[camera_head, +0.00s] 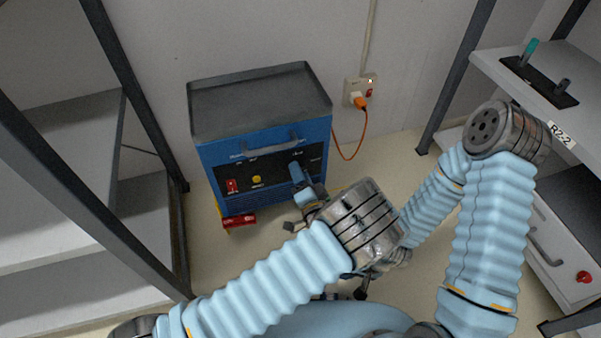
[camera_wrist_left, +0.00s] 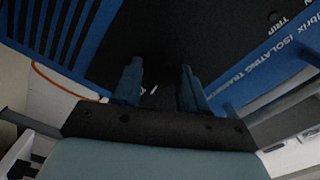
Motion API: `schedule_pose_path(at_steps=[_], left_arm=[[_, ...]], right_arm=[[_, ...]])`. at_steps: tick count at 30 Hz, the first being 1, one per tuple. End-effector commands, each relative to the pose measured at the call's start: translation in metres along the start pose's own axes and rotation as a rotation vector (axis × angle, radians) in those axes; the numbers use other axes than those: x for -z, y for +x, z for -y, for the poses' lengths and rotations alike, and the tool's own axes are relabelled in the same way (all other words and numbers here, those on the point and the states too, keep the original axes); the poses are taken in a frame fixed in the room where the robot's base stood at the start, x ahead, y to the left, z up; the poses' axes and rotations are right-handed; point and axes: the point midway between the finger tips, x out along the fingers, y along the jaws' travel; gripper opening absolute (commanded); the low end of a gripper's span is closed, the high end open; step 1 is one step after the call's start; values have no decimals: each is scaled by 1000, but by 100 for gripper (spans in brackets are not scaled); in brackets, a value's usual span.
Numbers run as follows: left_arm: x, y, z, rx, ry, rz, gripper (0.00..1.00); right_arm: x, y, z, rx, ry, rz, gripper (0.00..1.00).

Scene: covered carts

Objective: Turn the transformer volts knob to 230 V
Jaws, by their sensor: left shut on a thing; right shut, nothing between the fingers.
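The blue transformer (camera_head: 264,165) stands against the wall with its black front panel facing me. My left gripper (camera_head: 298,178) is at the right part of this panel. In the left wrist view its two blue fingers (camera_wrist_left: 160,88) stand apart and are shut on a dark knob (camera_wrist_left: 158,72), which is hard to make out against the black panel. A small white mark shows between the fingers; the knob's setting cannot be read. My right gripper (camera_head: 361,290) is low in the head view, mostly hidden behind my left wrist; it is shut and empty, away from the transformer.
The panel also has a red switch (camera_head: 232,186) and a yellow button (camera_head: 257,179). A handle (camera_head: 268,144) sticks out above. An orange cord (camera_head: 350,157) runs to a wall socket (camera_head: 360,90). Shelves stand left (camera_head: 75,120) and right (camera_head: 545,85).

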Motion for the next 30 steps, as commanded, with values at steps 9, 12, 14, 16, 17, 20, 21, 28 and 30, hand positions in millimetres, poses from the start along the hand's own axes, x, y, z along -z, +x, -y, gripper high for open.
schedule_pose_path(at_steps=[9, 12, 14, 16, 17, 20, 21, 28, 30], left_arm=[[0, -2, -1, -6, 153, 1, 12], [-1, -2, -1, -6, 177, 1, 12], [-1, -2, -1, -6, 187, 1, 12], [-1, -2, -1, -6, 194, 1, 12], [-1, -2, -1, -6, 196, 1, 12], [-1, -2, -1, -6, 200, 1, 12], [-1, -2, -1, -6, 200, 1, 12], [-1, -2, -2, -6, 200, 1, 12], [-1, -2, -1, -6, 200, 1, 52]], right_arm=[[0, -4, 2, 0, 0, 1, 0], [0, -5, 2, 0, 0, 1, 0], [0, -5, 2, 0, 0, 1, 0], [0, -5, 2, 0, 0, 2, 0], [0, -5, 2, 0, 0, 2, 0], [0, -5, 2, 0, 0, 2, 0], [0, -5, 2, 0, 0, 2, 0], [0, -5, 2, 0, 0, 1, 0], [0, -5, 2, 0, 0, 1, 0]])
